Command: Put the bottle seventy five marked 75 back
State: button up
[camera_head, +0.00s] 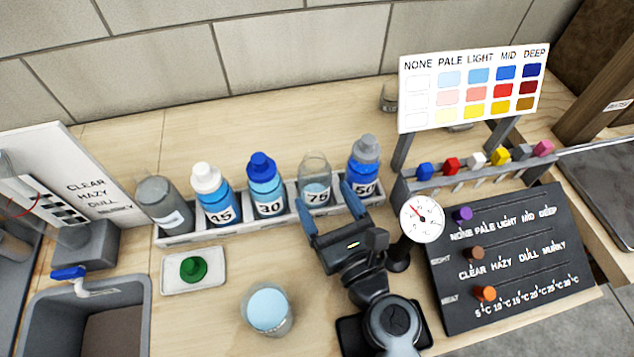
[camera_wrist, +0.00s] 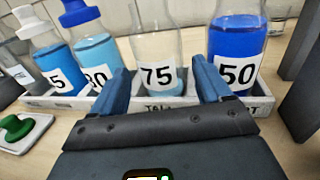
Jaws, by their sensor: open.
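The bottle marked 75 (camera_head: 314,172) stands upright in the white rack (camera_head: 235,229), between the bottles marked 30 and 50. It is clear, with a little pale liquid and an open top without a cap. In the wrist view the 75 bottle (camera_wrist: 157,45) is centred between my fingers. My gripper (camera_head: 327,203) is open and empty, just in front of the 75 bottle. In the wrist view the blue fingers of my gripper (camera_wrist: 161,78) point at the rack, and I see no contact with the bottle. A green cap (camera_head: 193,267) lies on a white dish (camera_head: 215,284).
A cup of pale blue liquid (camera_head: 268,308) is left of my arm. A round gauge (camera_head: 422,218) and dark board (camera_head: 500,260) are to the right.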

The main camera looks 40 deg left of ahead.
jog(key=v, duration=0.7)
jog(key=shift+r, duration=0.1)
